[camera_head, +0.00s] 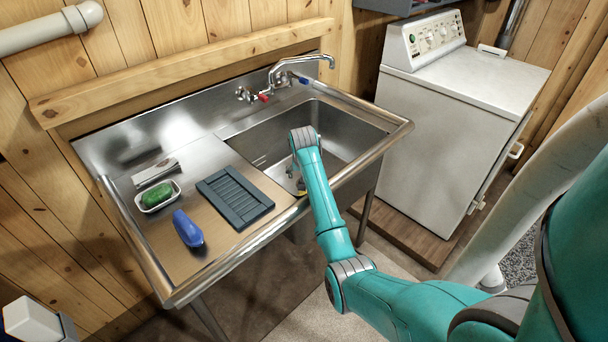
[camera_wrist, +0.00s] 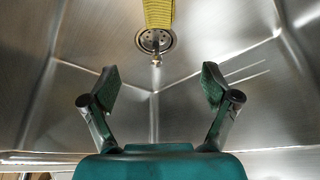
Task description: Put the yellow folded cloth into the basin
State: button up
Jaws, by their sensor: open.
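The yellow folded cloth (camera_wrist: 158,14) shows at the top of the wrist view, cut off by the frame edge. It lies in the steel basin (camera_wrist: 60,95), its near end overlapping the round drain (camera_wrist: 155,41). In the head view only a small yellow bit (camera_head: 301,191) shows beside my arm, which hides the rest. The basin (camera_head: 345,128) is set in the right part of the sink unit. My gripper (camera_wrist: 160,86) is open and empty inside the basin, its fingers apart with nothing between them. The cloth is beyond the fingertips, not touching them.
On the drainboard left of the basin are a dark ribbed tray (camera_head: 236,197), a blue object (camera_head: 188,229), a green soap-like block (camera_head: 157,195) in a white dish and a grey-white block (camera_head: 154,172). A tap (camera_head: 300,65) arches at the back. A white washer (camera_head: 445,130) stands to the right.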

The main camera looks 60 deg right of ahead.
jog(key=shift+r, duration=0.1)
jog(key=v, duration=1.1)
jog(key=shift+s+a+r, duration=0.15)
jog(key=shift+r, duration=0.2)
